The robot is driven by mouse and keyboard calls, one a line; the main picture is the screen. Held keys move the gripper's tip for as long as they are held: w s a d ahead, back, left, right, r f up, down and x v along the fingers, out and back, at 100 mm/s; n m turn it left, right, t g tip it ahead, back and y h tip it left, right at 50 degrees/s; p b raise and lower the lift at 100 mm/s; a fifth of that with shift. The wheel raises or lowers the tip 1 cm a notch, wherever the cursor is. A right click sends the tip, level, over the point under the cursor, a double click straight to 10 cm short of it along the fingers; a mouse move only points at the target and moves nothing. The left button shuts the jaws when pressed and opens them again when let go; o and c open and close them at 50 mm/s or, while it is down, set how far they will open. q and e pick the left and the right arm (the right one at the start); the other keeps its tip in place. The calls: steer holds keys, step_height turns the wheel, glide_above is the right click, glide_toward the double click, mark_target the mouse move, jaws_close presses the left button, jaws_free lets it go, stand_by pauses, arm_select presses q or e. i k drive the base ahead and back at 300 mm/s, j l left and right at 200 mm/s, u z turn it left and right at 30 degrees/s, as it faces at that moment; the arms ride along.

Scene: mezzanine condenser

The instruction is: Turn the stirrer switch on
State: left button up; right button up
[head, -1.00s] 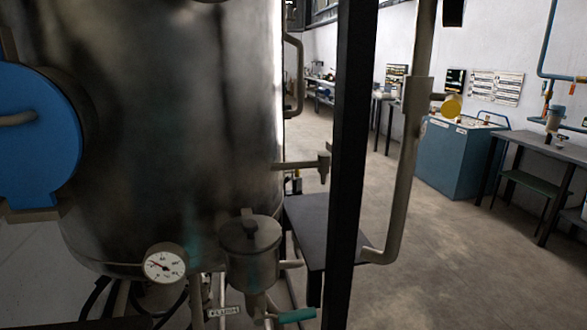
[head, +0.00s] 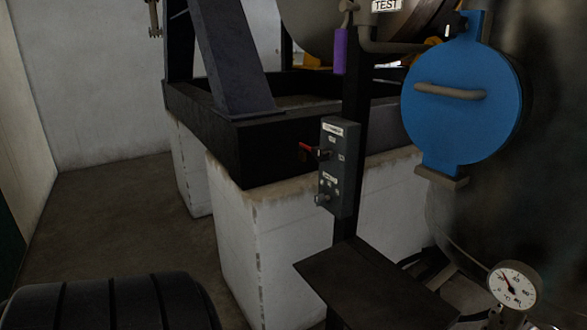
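A grey control box (head: 340,168) is fixed to a dark upright post in the middle of the head view. A red-handled switch (head: 308,150) sticks out to the left from its upper part. A smaller grey knob (head: 322,198) sits low on the box. Small pale labels are on its face, too small to read, so I cannot tell which control is the stirrer switch or its setting.
A blue round hatch (head: 465,105) with a handle and a pressure gauge (head: 514,286) are on the right by the tank. A dark shelf (head: 365,285) juts out below the box. A white plinth (head: 280,265) stands behind. Open floor (head: 110,220) lies to the left.

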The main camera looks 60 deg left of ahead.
mark_target(322, 155)
steer(key=u, duration=1.65)
